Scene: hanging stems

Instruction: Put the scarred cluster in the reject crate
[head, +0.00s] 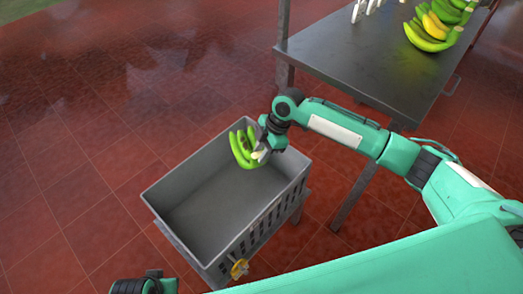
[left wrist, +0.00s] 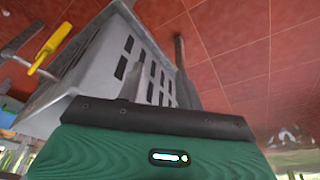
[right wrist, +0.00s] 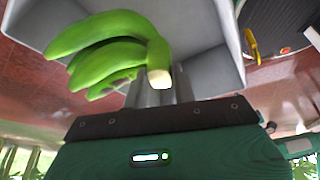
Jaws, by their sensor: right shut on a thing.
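A green banana cluster (head: 240,152) hangs from my right gripper (head: 264,152) over the grey crate (head: 172,187). A dark mark shows on its fruit in the head view. In the right wrist view, the gripper's grey fingers (right wrist: 160,93) are shut at the pale cut stem of the cluster (right wrist: 110,42), with the fingers of fruit spreading left. The crate's pale wall (right wrist: 205,35) is behind it. The crate floor looks bare.
A yellow-handled tool (head: 239,268) hangs at the crate's near side. A dark metal table (head: 370,60) stands at the upper right, with green and yellow bananas (head: 428,40) and white pieces on it. Open red tiled floor (head: 80,130) lies left of the crate.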

